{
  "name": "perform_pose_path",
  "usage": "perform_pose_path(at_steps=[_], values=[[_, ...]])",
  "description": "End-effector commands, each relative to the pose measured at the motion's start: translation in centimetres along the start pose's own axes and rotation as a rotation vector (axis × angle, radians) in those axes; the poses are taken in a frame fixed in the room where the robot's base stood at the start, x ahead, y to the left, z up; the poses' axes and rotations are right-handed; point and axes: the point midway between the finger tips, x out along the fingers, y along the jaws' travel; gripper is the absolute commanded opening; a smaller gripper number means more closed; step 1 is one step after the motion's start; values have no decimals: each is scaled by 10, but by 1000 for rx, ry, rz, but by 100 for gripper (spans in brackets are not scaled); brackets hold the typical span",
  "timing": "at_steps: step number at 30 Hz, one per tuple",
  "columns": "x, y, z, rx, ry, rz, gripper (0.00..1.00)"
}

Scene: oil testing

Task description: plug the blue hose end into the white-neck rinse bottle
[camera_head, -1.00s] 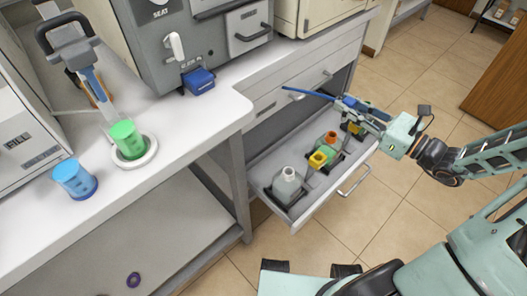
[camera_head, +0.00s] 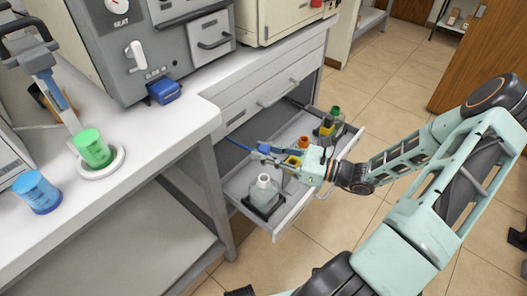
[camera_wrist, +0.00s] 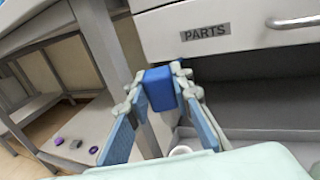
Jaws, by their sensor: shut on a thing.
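My gripper (camera_head: 268,152) is shut on the blue hose end (camera_head: 238,145), which points left out of the fingers in the head view. In the wrist view the hose shows as a blue block (camera_wrist: 159,88) between the fingertips (camera_wrist: 157,97). The white-neck rinse bottle (camera_head: 262,193) stands upright at the near end of the open drawer. The hose end is above and behind it, apart from it. In the wrist view a white rim (camera_wrist: 181,150), likely the bottle's neck, shows low down, partly hidden by my gripper.
The open drawer (camera_head: 285,224) also holds bottles with orange (camera_head: 304,142), yellow (camera_head: 327,127) and green (camera_head: 336,111) tops. The counter edge (camera_head: 212,128) and drawer cabinet (camera_head: 262,100) are close to the hose. Green (camera_head: 92,148) and blue (camera_head: 37,191) cups stand on the counter.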

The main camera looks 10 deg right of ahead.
Motion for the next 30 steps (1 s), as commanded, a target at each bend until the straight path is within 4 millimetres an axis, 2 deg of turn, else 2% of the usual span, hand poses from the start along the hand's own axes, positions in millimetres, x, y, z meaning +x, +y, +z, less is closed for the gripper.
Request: perform_pose_path(at_steps=[15,30], values=[[0,0,-48,0,1,0,0],[0,0,-51,0,1,0,0]])
